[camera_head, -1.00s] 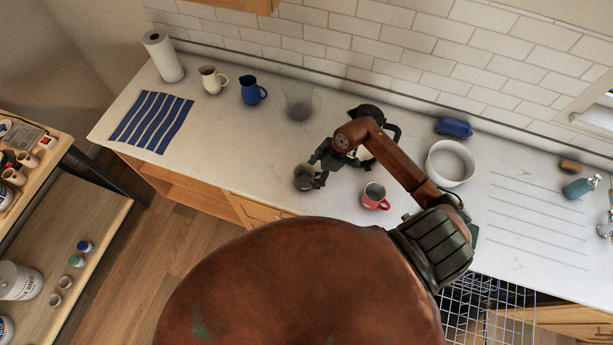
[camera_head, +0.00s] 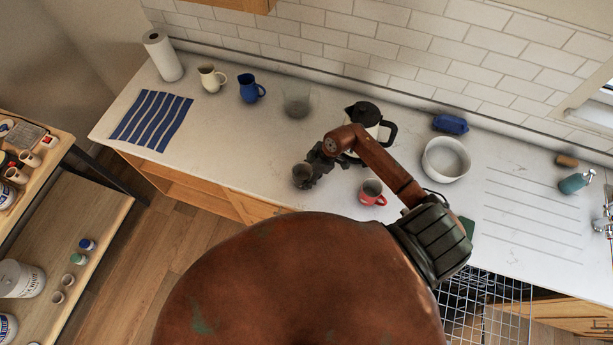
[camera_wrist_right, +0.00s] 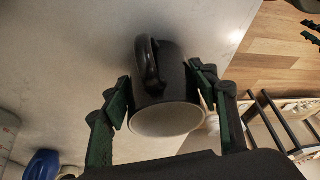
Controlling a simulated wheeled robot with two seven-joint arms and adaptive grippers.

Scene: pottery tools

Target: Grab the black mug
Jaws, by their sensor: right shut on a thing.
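The black mug (camera_head: 301,175) is at the front of the counter, left of the red mug. My right gripper (camera_head: 309,171) reaches it from the right and is shut on it. In the right wrist view the black mug (camera_wrist_right: 177,75) sits between the two green-padded fingers, one on each side of its body. Its handle is on the upper side and its pale round end faces the camera. I cannot tell whether it is clear of the counter. My left gripper is not in view.
A red mug (camera_head: 372,192) stands just below my right forearm. A kettle (camera_head: 364,116) is behind the arm, with a white bowl (camera_head: 446,160) to the right. A glass container (camera_head: 297,102) and blue jug (camera_head: 250,88) stand further back. The counter left of the black mug is clear.

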